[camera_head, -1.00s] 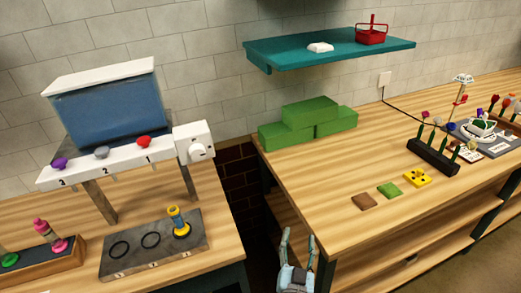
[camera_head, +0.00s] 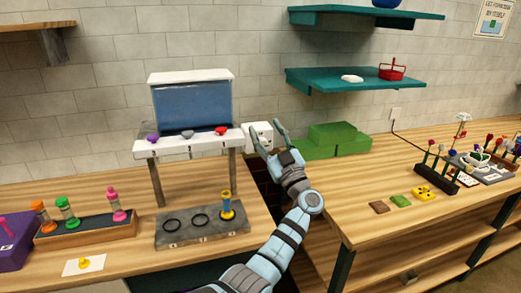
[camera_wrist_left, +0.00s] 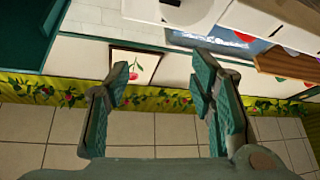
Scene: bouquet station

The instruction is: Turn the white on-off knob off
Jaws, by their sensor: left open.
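The white box with the on-off knob (camera_head: 262,134) is at the right end of the white dispenser rail (camera_head: 190,146) in the head view. My left gripper (camera_head: 266,128) is open in front of its right part, fingers pointing up, with one finger overlapping the box. The finger partly hides the knob, so I cannot tell its setting or whether they touch. In the left wrist view a white rounded part (camera_wrist_left: 180,12), apparently the knob box, is cut off at the top edge, beyond the open empty fingers (camera_wrist_left: 158,78). My right gripper is not in view.
A blue tank (camera_head: 192,105) stands above the rail with coloured knobs. Below is a grey stand (camera_head: 178,235) with a yellow-and-blue vial. Green blocks (camera_head: 335,140) sit on the right table behind my gripper. A teal shelf (camera_head: 340,84) is above. A gap separates the tables.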

